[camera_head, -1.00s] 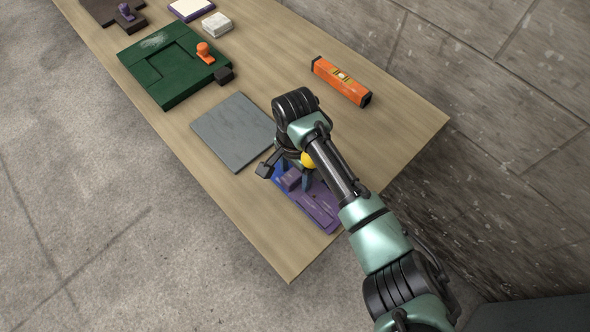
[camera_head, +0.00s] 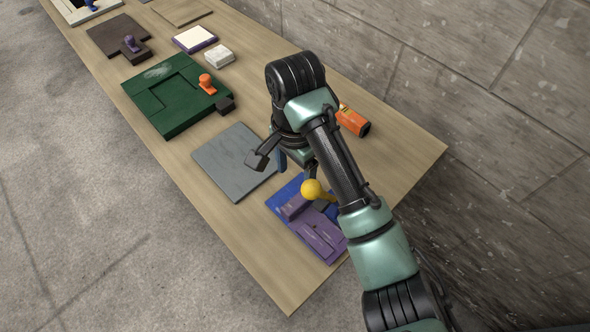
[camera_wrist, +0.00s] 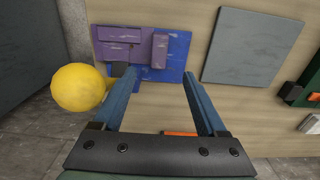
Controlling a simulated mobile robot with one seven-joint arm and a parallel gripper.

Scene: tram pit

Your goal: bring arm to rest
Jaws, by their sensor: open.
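My gripper (camera_wrist: 159,74) is open, with nothing between its two blue fingers. In the head view my gripper (camera_head: 297,168) hangs above the table, just behind the blue and purple board (camera_head: 272,200). That board (camera_wrist: 178,50) also shows beyond the fingers in the wrist view. A yellow ball-shaped knob (camera_head: 312,188) stands at the board's upper right, by a small dark piece. In the wrist view the knob (camera_wrist: 78,87) looks large beside the left finger, apart from it. My arm crosses the right part of the head view and hides some of the table.
A grey plate (camera_head: 235,160) lies left of my gripper. An orange level (camera_head: 353,120) is partly hidden behind my arm. A green board (camera_head: 165,110) with an orange knob (camera_head: 207,84) lies farther back. A stone wall (camera_head: 450,60) runs along the table's right.

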